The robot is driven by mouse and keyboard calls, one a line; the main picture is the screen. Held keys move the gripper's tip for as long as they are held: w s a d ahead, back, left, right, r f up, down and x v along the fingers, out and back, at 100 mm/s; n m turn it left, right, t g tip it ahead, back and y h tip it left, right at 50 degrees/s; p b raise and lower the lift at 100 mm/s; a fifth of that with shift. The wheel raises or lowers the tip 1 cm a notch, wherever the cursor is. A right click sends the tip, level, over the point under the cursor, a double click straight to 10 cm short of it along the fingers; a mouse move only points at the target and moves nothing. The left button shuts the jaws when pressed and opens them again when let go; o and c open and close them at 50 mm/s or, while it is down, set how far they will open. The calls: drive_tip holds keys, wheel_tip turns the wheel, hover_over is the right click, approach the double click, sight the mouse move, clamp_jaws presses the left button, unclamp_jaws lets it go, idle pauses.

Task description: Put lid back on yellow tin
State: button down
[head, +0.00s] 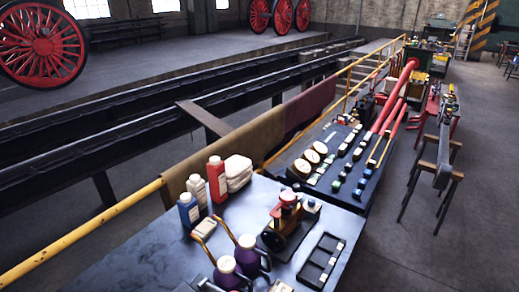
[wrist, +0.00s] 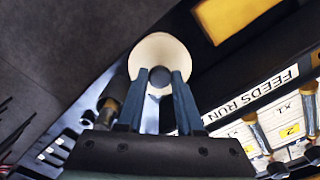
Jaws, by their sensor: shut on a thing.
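In the wrist view my gripper (wrist: 160,90) points at a round cream lid (wrist: 158,48) with a dark round knob (wrist: 160,77) at its middle. My two blue-grey fingers are closed on the knob from both sides. The lid shows beyond the fingertips; what lies directly under it is hidden. I cannot make out the yellow tin for certain in either view. A flat yellow surface (wrist: 232,14) shows at the top right of the wrist view, apart from the lid; I cannot tell what it is. My gripper does not show in the head view.
In the wrist view a "FEEDS RUN" label (wrist: 255,96) and several handled parts (wrist: 257,132) lie to the right. In the head view a crowded bench (head: 130,258) holds bottles, purple cans (head: 226,270) and a black tray (head: 320,262). A yellow rail (head: 80,232) runs behind it.

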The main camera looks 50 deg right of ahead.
idle(0.4)
drive_tip(key=shift+c, duration=2.3)
unclamp_jaws()
drive_tip(key=shift+o, duration=0.2)
drive_tip(key=o, duration=0.4)
drive_tip(key=shift+r+p, duration=3.55)
drive_tip(key=shift+p, duration=0.2)
